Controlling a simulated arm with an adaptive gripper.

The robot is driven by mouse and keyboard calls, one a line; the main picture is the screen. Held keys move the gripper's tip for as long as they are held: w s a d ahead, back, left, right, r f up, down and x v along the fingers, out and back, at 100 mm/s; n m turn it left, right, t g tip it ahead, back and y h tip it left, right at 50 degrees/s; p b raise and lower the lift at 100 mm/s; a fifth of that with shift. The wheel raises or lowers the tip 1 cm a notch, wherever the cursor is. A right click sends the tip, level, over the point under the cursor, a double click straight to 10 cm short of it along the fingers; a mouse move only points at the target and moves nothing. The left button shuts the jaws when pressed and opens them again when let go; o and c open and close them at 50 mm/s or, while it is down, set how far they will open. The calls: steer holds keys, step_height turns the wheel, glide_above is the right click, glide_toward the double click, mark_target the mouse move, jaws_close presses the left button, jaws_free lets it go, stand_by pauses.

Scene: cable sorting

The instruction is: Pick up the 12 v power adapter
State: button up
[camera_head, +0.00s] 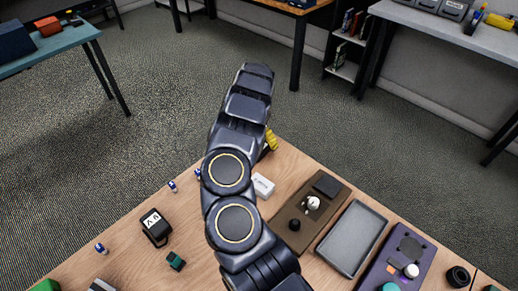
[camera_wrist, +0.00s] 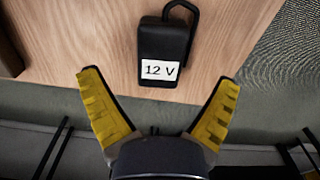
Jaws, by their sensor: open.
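In the wrist view, a black power adapter (camera_wrist: 164,52) with a white "12 V" label lies on the wooden table, its dark cable curling at the top. My gripper (camera_wrist: 159,80) is open, its two yellow fingers spread below and to either side of the adapter, with nothing between them. In the head view, one yellow finger of my gripper (camera_head: 271,140) shows at the table's far corner, and my arm hides the rest. I cannot make out the 12 V adapter there. Another black adapter (camera_head: 156,229) with a white label, unreadable here, lies left of my arm.
A white labelled box (camera_head: 263,186) lies beside my arm. A brown tray (camera_head: 285,222), a grey tray (camera_head: 352,238) and a purple tray (camera_head: 420,262) stand to the right. Small blue-and-white items (camera_head: 172,186) and a green item (camera_head: 176,261) lie left. The table edge is close to my gripper.

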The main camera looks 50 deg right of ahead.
steer(key=shift+d+f, duration=0.15)
steer(key=shift+f, duration=2.2)
steer(key=c, duration=1.2)
steer(key=shift+r, duration=0.1)
